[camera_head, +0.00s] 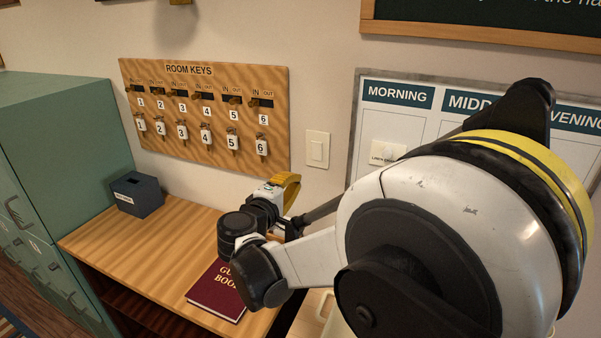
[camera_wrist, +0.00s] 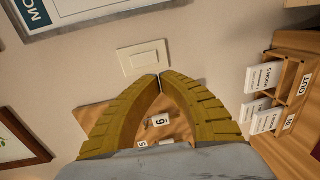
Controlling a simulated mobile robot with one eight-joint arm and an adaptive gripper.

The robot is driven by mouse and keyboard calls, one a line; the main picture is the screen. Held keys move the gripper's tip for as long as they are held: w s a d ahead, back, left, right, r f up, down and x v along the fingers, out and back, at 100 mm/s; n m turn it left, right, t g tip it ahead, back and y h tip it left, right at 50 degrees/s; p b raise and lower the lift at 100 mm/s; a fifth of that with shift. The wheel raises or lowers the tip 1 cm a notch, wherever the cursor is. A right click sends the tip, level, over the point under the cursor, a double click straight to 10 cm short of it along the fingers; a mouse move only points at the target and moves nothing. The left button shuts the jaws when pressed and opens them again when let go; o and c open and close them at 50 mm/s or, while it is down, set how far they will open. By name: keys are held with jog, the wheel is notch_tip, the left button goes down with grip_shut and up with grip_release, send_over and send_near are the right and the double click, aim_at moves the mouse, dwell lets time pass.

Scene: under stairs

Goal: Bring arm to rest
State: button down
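My arm reaches from the right over the wooden desk (camera_head: 150,232) in the head view. My gripper (camera_head: 292,185) points toward the wall near the light switch (camera_head: 317,149). In the wrist view, the two yellow fingers of my gripper (camera_wrist: 161,78) curve inward and their tips meet, with nothing seen between the tips. The light switch (camera_wrist: 143,58) appears just beyond the tips, and I cannot tell whether they touch it. Part of the key board (camera_wrist: 160,125) shows through the gap between the fingers.
The room-keys board (camera_head: 205,115) hangs on the wall. A dark box (camera_head: 137,194) and a red guest book (camera_head: 216,292) are on the desk. A green cabinet (camera_head: 55,130) stands left. A schedule board (camera_head: 398,95) is behind my arm. A wooden card rack (camera_wrist: 288,95) shows in the wrist view.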

jog(key=shift+f, duration=0.1)
jog(key=shift+s, duration=0.15)
jog(key=s+d+f+m+g+b, duration=0.25)
jog(key=s+d, duration=0.25)
jog(key=d, duration=0.5)
jog(key=s+d+f+m+g+b, duration=0.2)
jog(key=s+d+m+g, duration=0.3)
jog(key=d, duration=0.5)
jog(key=s+d+f+m+y+b, duration=0.2)
jog(key=s+f, duration=0.3)
jog(key=s, duration=0.5)
jog(key=s+d+f+m+y+b, duration=0.2)
jog(key=s+f+m+y+b, duration=0.1)
jog(key=s, duration=0.7)
notch_tip(320, 180, down, 2)
jog(key=shift+s+f+m+g+y, duration=0.1)
jog(key=shift+s+m+g+y, duration=0.3)
jog(key=shift+m, duration=0.35)
